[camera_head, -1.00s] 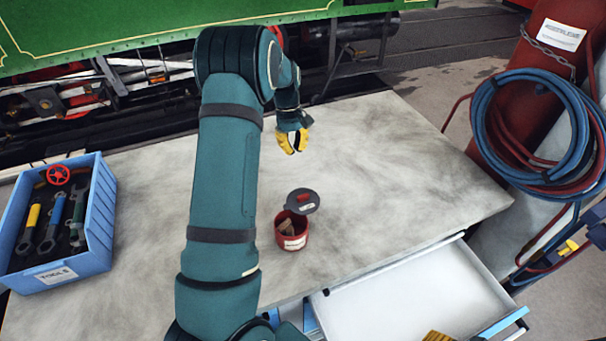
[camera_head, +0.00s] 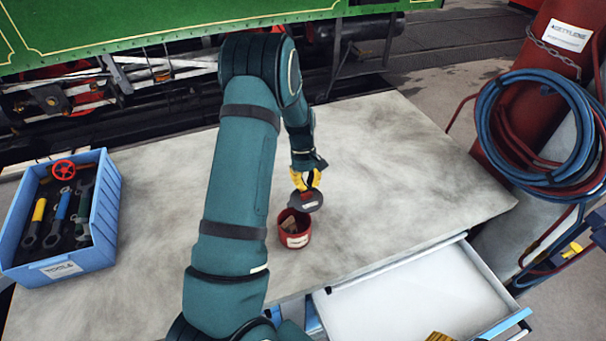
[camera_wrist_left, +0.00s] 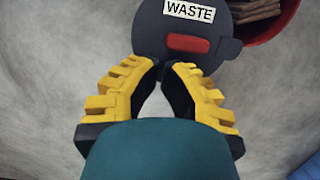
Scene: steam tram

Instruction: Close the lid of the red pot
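The red pot (camera_head: 294,236) stands on the workbench, with brownish pieces inside. Its dark grey lid (camera_head: 306,201) is open and tilted up at the pot's far right edge. In the left wrist view the lid (camera_wrist_left: 185,45) has a red patch and a "WASTE" label, and part of the pot (camera_wrist_left: 272,24) shows at top right. My left gripper (camera_head: 306,184) is at the lid's far side. Its fingertips (camera_wrist_left: 162,68) come together by the lid's edge with nothing between them; contact is unclear. Only a yellow bit of my right gripper (camera_head: 438,337) shows at the bottom edge.
A blue tool box (camera_head: 100,215) with several tools stands at the left of the workbench (camera_head: 400,170). A red acetylene cylinder (camera_head: 548,75) and coiled hoses (camera_head: 490,125) are at the right. The bench right of the pot is clear.

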